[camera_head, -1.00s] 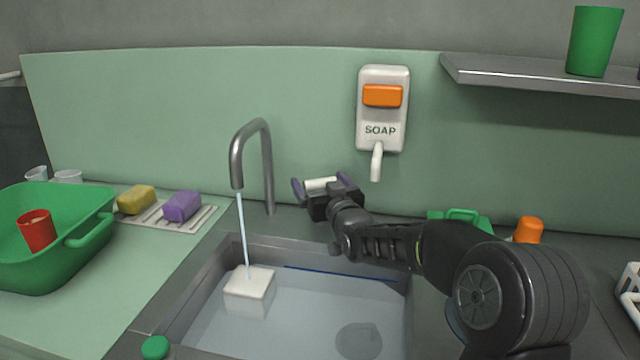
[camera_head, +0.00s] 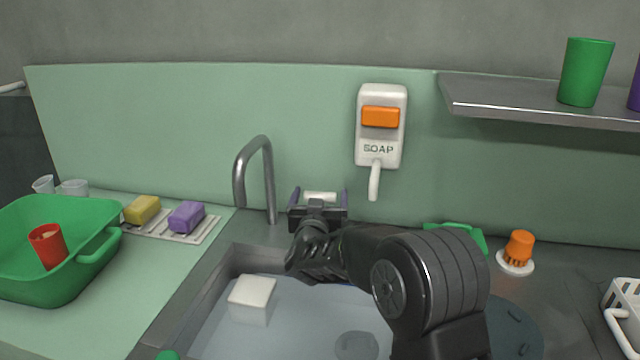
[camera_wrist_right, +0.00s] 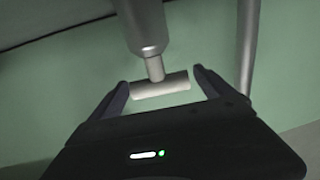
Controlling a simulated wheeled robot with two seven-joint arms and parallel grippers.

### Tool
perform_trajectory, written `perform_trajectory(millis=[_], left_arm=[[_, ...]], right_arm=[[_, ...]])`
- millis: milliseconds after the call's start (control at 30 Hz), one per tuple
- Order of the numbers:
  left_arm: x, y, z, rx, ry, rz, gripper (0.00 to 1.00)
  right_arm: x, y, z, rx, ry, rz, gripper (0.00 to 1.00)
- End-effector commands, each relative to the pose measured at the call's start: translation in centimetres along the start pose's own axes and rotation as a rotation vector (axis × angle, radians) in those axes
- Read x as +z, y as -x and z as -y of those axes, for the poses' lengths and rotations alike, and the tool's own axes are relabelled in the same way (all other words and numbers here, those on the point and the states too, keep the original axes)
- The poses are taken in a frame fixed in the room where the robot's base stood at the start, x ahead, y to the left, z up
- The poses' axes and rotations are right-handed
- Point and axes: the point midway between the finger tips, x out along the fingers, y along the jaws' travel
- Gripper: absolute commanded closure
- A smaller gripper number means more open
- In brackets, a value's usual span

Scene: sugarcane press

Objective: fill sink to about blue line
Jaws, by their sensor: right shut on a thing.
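The sink (camera_head: 190,305) holds clear water, with a white block (camera_head: 252,298) in it. The grey tap spout (camera_head: 254,160) arches over the sink, and no stream falls from it. My right gripper (camera_head: 318,196) is behind the sink, right of the spout. It is shut on the white tap handle (camera_head: 320,197), with a finger at each end of the bar; the handle also shows in the right wrist view (camera_wrist_right: 160,86). The blue line is mostly hidden behind my right arm, so I cannot tell the water level against it. My left gripper is not in view.
A green tub (camera_head: 60,290) with a red cup (camera_head: 48,245) stands left. Yellow (camera_head: 142,209) and purple (camera_head: 187,217) sponges lie on a rack. A soap dispenser (camera_head: 381,128) hangs on the wall. An orange-topped brush (camera_head: 518,250) stands right, below a shelf (camera_head: 500,98).

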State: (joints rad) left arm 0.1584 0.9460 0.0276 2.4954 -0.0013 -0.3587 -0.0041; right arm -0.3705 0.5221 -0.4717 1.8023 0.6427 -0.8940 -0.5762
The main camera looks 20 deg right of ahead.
Motion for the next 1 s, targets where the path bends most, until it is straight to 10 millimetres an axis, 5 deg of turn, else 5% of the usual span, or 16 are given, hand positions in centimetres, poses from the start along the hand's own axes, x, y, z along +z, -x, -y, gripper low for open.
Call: perform_trajectory(millis=[200,700,733,1000], left_arm=[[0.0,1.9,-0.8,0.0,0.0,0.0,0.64],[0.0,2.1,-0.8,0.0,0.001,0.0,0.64],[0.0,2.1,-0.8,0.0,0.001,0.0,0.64],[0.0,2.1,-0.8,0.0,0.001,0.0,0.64]], right_arm=[[-0.3,0.0,0.1,0.096,0.002,-0.002,0.48],[-0.1,-0.1,0.0,0.128,-0.001,-0.004,0.48],[-0.1,-0.1,0.0,0.128,-0.002,-0.004,0.06],[-0.1,0.0,0.0,0.127,-0.002,-0.002,0.0]])
